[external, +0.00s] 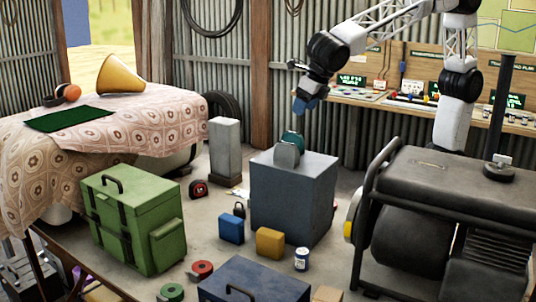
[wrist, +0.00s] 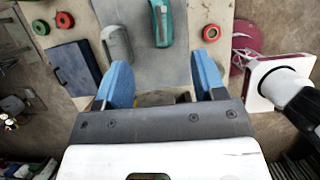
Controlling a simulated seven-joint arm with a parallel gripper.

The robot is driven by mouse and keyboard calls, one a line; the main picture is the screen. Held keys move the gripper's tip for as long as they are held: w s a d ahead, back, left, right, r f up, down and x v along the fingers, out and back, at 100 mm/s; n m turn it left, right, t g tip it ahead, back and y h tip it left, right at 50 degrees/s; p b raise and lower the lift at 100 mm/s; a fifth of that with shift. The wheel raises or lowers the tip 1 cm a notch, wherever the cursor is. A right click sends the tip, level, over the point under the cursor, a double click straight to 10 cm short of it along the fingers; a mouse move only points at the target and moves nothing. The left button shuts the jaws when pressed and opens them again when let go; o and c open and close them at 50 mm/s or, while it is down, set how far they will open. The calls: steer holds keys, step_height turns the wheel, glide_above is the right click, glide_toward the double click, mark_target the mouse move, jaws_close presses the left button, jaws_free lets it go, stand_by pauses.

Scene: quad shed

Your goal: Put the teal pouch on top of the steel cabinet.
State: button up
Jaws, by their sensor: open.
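The teal pouch (external: 292,138) shows at the back of the grey steel cabinet's top (external: 310,166), partly hidden behind a grey rounded object (external: 286,156). It appears to rest on the cabinet, though its base is hidden in the external view. In the wrist view the teal pouch (wrist: 163,24) lies beyond the fingers, beside the grey object (wrist: 116,45). My gripper (external: 304,104) is above the cabinet, apart from the pouch. Its two blue fingers (wrist: 164,78) are spread with nothing held between them.
A blue box (external: 231,229), a yellow box (external: 270,243) and a white can (external: 301,260) stand before the cabinet. A green case (external: 133,222) is left, a black generator (external: 440,190) right. A grey block (external: 225,150) stands behind left.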

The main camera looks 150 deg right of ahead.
stand_by(0.3)
steer(key=s+a+f+m+t+y, duration=0.1)
steer(key=s+a+m, duration=0.35)
steer(key=a, duration=0.55)
steer(key=s+a+f+m+t+y, duration=0.1)
steer(key=s+a+m, duration=0.4)
steer(key=a, duration=0.6)
steer(key=s+a+f+m+y, duration=0.1)
steer(key=s+a+f+m, duration=0.3)
steer(key=s+a, duration=0.4)
steer(key=s+a+f+m+y, duration=0.1)
steer(key=s+a+f+m, duration=0.2)
steer(key=s+a, duration=0.4)
steer(key=shift+s+a+f+m+t, duration=0.35)
steer(key=shift+s+m, duration=0.5)
steer(key=shift+s, duration=0.4)
